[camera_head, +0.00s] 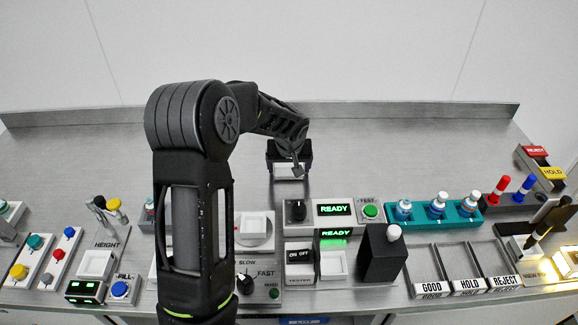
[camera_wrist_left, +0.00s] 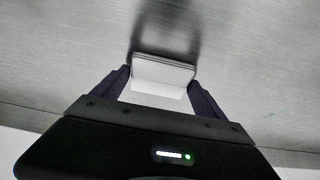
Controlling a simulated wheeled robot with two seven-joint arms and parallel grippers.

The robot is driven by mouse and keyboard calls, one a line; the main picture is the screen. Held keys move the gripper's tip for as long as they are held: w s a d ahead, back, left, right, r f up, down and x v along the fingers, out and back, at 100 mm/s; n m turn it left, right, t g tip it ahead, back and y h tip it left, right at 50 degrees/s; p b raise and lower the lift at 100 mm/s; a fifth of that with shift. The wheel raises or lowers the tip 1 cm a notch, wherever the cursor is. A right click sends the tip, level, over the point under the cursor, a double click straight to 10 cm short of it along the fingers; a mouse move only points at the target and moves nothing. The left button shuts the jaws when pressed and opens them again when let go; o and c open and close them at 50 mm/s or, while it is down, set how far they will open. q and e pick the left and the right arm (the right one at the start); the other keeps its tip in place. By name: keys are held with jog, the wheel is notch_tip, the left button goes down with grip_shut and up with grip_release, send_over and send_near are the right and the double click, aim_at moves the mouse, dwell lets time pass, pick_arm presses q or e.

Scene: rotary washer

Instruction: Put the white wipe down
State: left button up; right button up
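The white wipe (camera_wrist_left: 163,72) is a pale block between the two fingers of my left gripper (camera_wrist_left: 160,90) in the left wrist view. The fingers touch its two sides. In the head view my left gripper (camera_head: 289,168) is over the middle of the bench towards the back, with the white wipe (camera_head: 288,172) showing pale at its tip. A dark shadow or reflection lies beside the wipe on the metal; I cannot tell whether the wipe touches the bench. My right gripper is not in view.
The metal bench (camera_head: 350,150) is bare around and behind the gripper. In front stand the tester with READY displays (camera_head: 335,209), a black block (camera_head: 382,255), a teal rack (camera_head: 437,218) with several capped vials, and GOOD, HOLD and REJECT trays (camera_head: 465,270). Button panels (camera_head: 45,260) stand at left.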

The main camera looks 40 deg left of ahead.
pick_arm(q)
jog(key=shift+o, duration=1.4)
jog(key=shift+r, duration=0.2)
jog(key=b+v, duration=0.1)
jog(key=v, duration=1.1)
jog(key=shift+f, duration=0.1)
